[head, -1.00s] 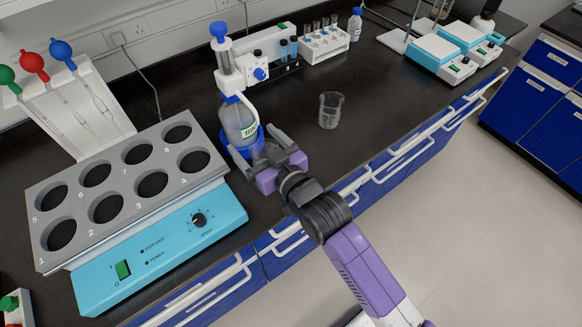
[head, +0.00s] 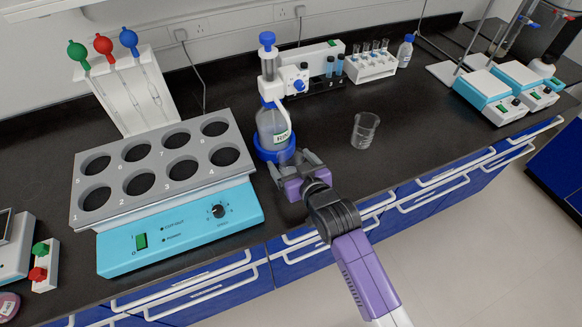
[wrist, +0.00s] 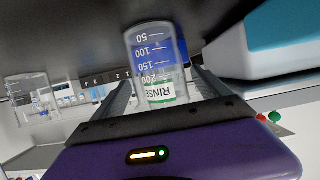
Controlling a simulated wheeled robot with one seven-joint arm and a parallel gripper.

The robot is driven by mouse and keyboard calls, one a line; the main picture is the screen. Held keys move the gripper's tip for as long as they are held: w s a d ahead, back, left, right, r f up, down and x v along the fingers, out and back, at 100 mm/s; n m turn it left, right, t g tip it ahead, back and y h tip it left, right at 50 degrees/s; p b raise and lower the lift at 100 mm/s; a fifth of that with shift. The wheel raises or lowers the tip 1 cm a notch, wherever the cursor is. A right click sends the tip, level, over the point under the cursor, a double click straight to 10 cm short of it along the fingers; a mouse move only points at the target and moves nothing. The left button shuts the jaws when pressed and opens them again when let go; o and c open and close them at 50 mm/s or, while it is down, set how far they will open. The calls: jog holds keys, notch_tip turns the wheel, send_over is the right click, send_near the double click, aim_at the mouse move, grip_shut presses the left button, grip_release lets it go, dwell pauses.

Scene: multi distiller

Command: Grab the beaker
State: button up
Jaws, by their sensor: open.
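A clear graduated beaker (wrist: 157,55) fills the space between my two fingers in the wrist view, which shows the scene upside down. The bottle's "RINSE" label and blue base show through its glass. In the head view my gripper (head: 289,162) is open, low over the bench just in front of the rinse bottle (head: 274,128). The beaker between the fingers is hard to make out there, and contact with the fingers cannot be told. My gripper (wrist: 161,84) also shows in the wrist view. A second clear beaker (head: 365,130) stands empty on the bench to the right; it also shows in the wrist view (wrist: 33,92).
The rinse bottle stands in a blue base (head: 262,153) close behind my gripper. A grey rack with several holes on a turquoise heater (head: 180,233) is to the left. A white tube rack (head: 371,68) stands behind. The bench (head: 425,125) right of the second beaker is clear.

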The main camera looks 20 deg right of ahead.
aim_at(286, 156)
jog(key=shift+x, duration=1.6)
jog(key=c, duration=1.7)
jog(key=shift+s+r, duration=0.1)
jog(key=shift+r, duration=0.05)
